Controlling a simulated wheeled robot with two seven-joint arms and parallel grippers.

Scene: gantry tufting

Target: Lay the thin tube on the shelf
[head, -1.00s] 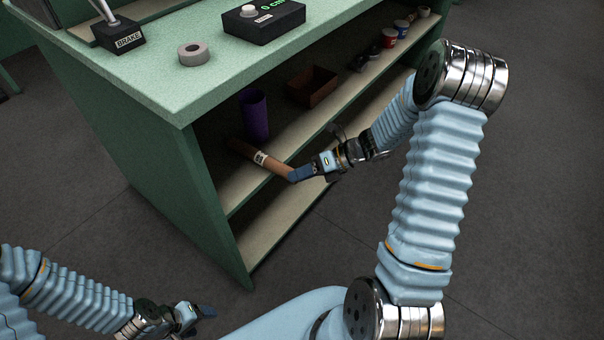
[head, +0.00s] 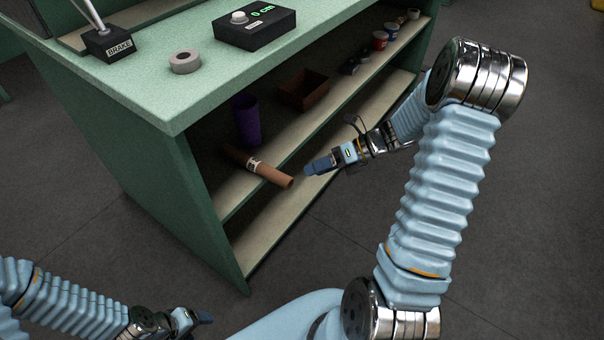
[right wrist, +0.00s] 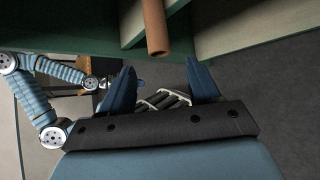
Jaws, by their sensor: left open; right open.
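The thin tube (head: 262,169) is brown with a pale label band. It lies on the upper shelf (head: 303,142) of the green bench, with its near end sticking out past the shelf's front edge. The tube's end also shows in the right wrist view (right wrist: 156,32), beyond the fingertips. My right gripper (head: 308,171) is open and empty, just right of the tube's end and apart from it. Its two blue fingers (right wrist: 162,80) stand apart in the right wrist view with nothing between them. My left gripper (head: 205,319) is open, low at the left, away from the bench.
A purple cup (head: 246,120) stands on the shelf behind the tube. A brown open box (head: 303,90) and several small cans (head: 380,40) are further right. On the bench top are a tape roll (head: 185,62), a black display box (head: 255,27) and a brake lever (head: 108,43).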

